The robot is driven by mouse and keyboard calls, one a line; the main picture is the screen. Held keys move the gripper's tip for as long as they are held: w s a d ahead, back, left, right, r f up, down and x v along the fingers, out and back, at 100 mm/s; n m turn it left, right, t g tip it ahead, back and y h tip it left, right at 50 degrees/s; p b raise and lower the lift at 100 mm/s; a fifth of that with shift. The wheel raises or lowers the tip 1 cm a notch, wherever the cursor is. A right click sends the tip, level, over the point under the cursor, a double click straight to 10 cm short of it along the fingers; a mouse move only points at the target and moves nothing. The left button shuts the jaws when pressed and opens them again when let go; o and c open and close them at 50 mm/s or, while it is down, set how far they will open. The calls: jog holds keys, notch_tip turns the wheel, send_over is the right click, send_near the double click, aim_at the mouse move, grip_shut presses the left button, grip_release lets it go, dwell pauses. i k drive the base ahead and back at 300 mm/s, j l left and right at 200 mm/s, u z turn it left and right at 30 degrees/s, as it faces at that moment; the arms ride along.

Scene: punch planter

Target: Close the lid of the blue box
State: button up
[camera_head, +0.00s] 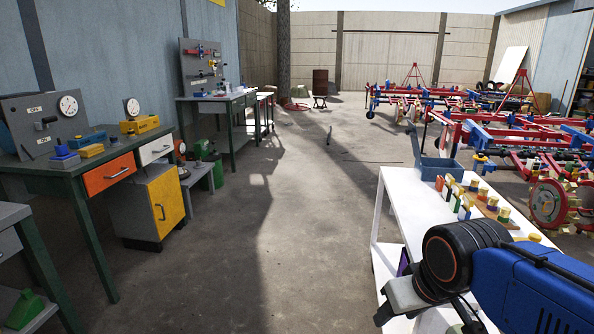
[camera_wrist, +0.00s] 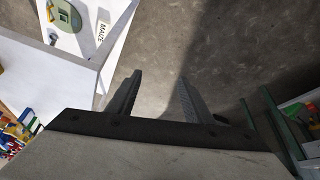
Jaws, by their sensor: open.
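A blue box (camera_head: 441,171) stands on the far end of the white table. A blue-grey panel (camera_head: 415,146), which looks like its raised lid, stands up at the box's left side. The inside of the box is hard to make out. My gripper (camera_wrist: 160,88) is open and empty in the wrist view, with bare concrete floor beyond its fingers. In the head view my arm reaches over the near end of the white table, well short of the box. The box is not in the wrist view.
The white table (camera_head: 401,190) carries several small coloured pieces (camera_head: 464,203) between my arm and the box. Red and blue machinery (camera_head: 520,140) stands to the right. A workbench (camera_head: 50,172) with drawers stands at left. The concrete floor (camera_head: 300,190) between is clear.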

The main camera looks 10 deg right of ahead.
aim_at(412, 130)
jog(key=i+j+z, duration=0.25)
jog(key=z, duration=0.15)
jog(key=i+j+z, duration=0.15)
jog(key=j+z, duration=0.2)
jog(key=i+j+z, duration=0.15)
jog(key=j+z, duration=0.25)
jog(key=i+j+u, duration=0.2)
jog(key=j+u, duration=0.2)
jog(key=j, duration=0.2)
